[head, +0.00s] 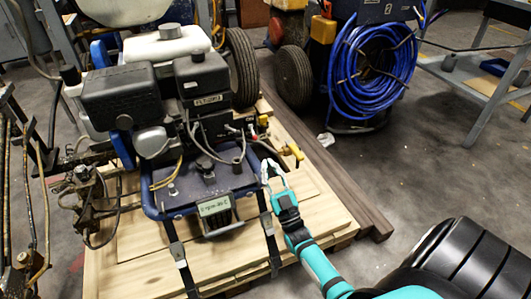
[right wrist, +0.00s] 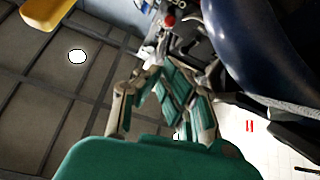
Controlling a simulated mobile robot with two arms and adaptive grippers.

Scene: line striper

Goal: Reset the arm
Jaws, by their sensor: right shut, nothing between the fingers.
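My right gripper (head: 269,170) is at the right side of the line striper (head: 160,110), close to its blue frame edge. I cannot tell whether it touches the machine. The turquoise forearm comes in from the lower right. In the right wrist view the gripper's fingers (right wrist: 152,67) come together at the tips with nothing held between them. The striper has a black engine, white tank and blue frame, and is strapped on a wooden pallet (head: 130,272). My left gripper is not in view.
A yellow-handled valve (head: 296,152) sticks out just beyond the gripper. A coil of blue hose (head: 368,75) hangs on another machine behind. A grey metal table (head: 480,85) stands at the right. Concrete floor (head: 400,170) is clear between pallet and table.

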